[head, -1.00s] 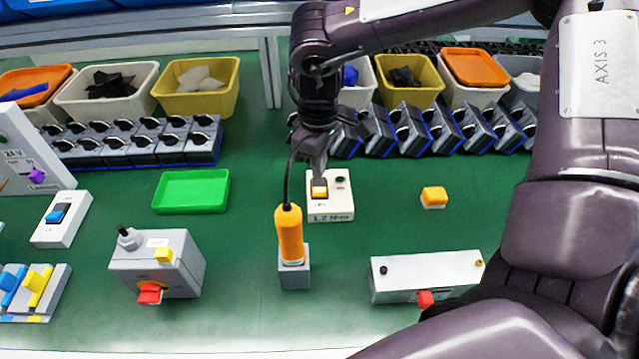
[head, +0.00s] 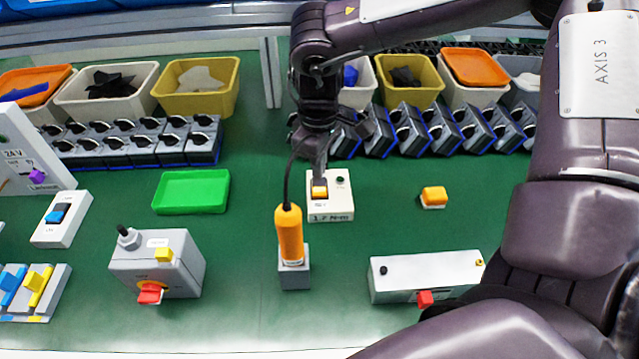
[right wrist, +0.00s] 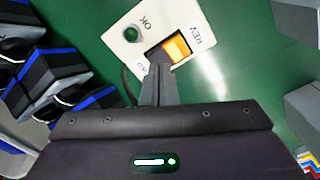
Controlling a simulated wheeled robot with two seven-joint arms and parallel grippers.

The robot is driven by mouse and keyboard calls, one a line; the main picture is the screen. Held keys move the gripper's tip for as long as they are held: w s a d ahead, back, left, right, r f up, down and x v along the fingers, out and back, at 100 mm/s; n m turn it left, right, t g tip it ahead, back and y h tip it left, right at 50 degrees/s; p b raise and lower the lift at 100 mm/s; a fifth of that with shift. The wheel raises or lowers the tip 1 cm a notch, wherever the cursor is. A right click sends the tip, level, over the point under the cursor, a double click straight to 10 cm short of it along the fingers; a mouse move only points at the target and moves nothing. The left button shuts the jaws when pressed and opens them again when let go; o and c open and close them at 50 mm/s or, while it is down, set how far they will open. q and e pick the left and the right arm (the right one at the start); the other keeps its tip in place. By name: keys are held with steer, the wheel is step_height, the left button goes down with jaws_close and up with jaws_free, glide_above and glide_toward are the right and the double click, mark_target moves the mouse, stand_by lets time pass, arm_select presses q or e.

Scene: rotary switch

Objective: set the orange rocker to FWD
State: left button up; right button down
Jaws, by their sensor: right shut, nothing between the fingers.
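The orange rocker (head: 320,194) sits in a dark recess on a small white box (head: 342,207) at mid-table. My right gripper (head: 319,179) is shut and empty, pointing down, with its tips at the rocker's far end. In the right wrist view the gripper (right wrist: 158,72) covers the near end of the recess, and the orange face of the rocker (right wrist: 178,48) shows beside the REV label. The label at the other end is partly hidden by the fingers. I cannot tell for certain whether the tips touch the rocker. My left gripper is out of view.
A screwdriver with an orange handle (head: 289,235) stands in a grey holder just in front, its cable rising near my gripper. A green tray (head: 190,192) lies left. Grey switch units (head: 400,131) line the back.

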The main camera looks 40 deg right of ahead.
mark_target(330, 187)
steer(key=shift+f+b, duration=0.65)
steer(key=shift+s+d+f+b, duration=0.3)
steer(key=shift+f+b, duration=0.1)
steer(key=shift+b, duration=0.1)
steer(key=shift+s+d+f+b, duration=0.1)
steer(key=shift+s+f+b, duration=0.05)
steer(key=shift+f+b, duration=0.2)
steer(key=shift+s+d, duration=0.1)
steer(key=shift+s+d+f+b, duration=0.25)
steer(key=shift+s+f+b, duration=0.1)
steer(key=shift+f+b, duration=0.35)
stand_by(0.4)
steer(key=shift+r, duration=0.2)
steer(key=shift+w+r+p, duration=0.15)
steer(key=shift+r+p, duration=0.25)
steer(key=shift+r, duration=0.15)
steer(key=shift+w+a+r+p, duration=0.25)
steer(key=shift+r+p, duration=0.25)
steer(key=shift+r, duration=0.45)
steer(key=shift+w+a+r+p, duration=0.3)
steer(key=shift+r+p, duration=0.2)
steer(key=shift+r, duration=0.4)
steer(key=shift+w+a+r+p, duration=0.25)
steer(key=shift+r+p, duration=0.25)
steer(key=shift+r, duration=0.55)
